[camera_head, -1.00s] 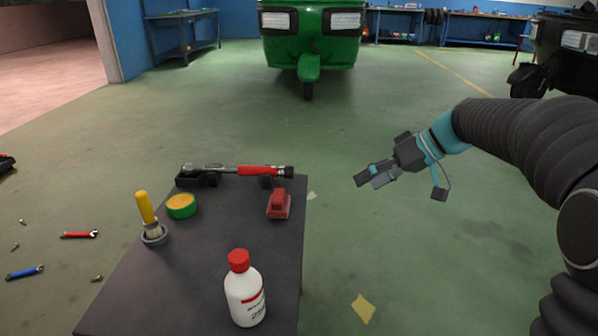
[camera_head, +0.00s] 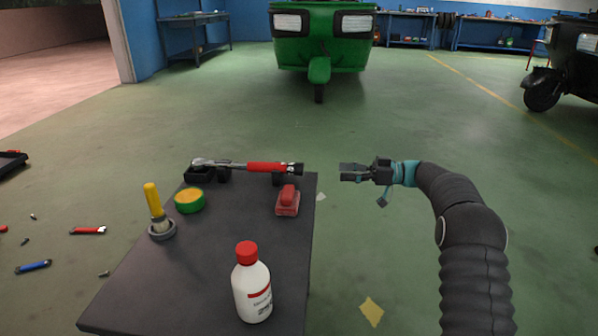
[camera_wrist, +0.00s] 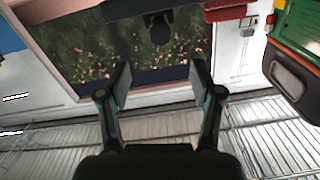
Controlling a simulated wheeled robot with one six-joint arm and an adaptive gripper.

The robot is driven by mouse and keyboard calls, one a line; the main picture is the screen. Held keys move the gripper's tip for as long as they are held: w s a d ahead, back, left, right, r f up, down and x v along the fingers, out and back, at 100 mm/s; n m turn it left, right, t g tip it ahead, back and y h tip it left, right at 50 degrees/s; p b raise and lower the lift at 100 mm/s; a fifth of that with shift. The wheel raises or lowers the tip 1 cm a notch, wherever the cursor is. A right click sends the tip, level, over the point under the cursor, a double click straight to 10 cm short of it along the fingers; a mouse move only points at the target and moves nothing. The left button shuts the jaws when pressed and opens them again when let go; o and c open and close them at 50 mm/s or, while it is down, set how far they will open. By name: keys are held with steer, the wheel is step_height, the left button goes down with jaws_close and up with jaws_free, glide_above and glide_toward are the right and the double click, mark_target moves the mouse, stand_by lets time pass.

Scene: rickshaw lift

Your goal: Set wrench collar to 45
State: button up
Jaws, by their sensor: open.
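A torque wrench (camera_head: 265,168) lies across the far edge of the dark table, with a silver shaft at left and a red grip. Its black collar end (camera_head: 295,169) points right, towards my gripper. The wrench rests on black supports. My gripper (camera_head: 346,172) is right of the collar end, at about its height in the picture, with a gap between them. In the wrist view my gripper (camera_wrist: 160,76) is open, its two fingers apart with nothing between them. I cannot make out the wrench for sure in the wrist view. The collar's scale is too small to read.
On the dark table (camera_head: 215,255) stand a white bottle with a red cap (camera_head: 252,285), a yellow-handled brush in a grey holder (camera_head: 157,212), a green-yellow tin (camera_head: 189,201) and a red block (camera_head: 288,201). A green rickshaw (camera_head: 320,45) stands behind.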

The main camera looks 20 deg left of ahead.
mark_target(299, 170)
steer(key=x, duration=1.3)
steer(key=shift+s+a, duration=0.1)
steer(key=shift+a, duration=0.15)
steer(key=c, duration=1.2)
